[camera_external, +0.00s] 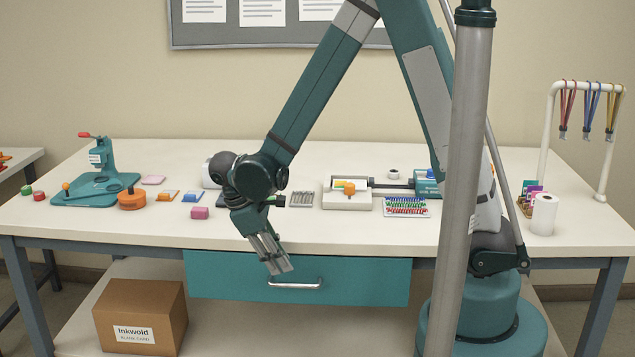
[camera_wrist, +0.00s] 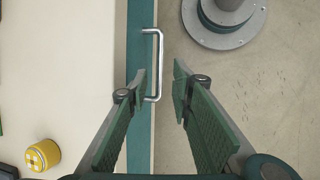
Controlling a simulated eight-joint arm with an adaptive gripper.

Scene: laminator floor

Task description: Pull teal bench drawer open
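The teal drawer (camera_external: 370,280) sits under the front edge of the bench and looks shut. Its silver bar handle (camera_external: 296,285) is on the middle of the front. My gripper (camera_external: 280,266) points down just in front of the drawer, at the left part of the handle. In the wrist view the drawer (camera_wrist: 140,30) shows as a teal strip, with the handle (camera_wrist: 160,65) sticking out from it. My gripper (camera_wrist: 160,82) is open there, with the handle's lower end between the fingertips in the picture. I cannot tell whether a finger touches it.
A cardboard box (camera_external: 140,310) stands on the lower shelf, left of the drawer. Floor before the drawer looks clear.

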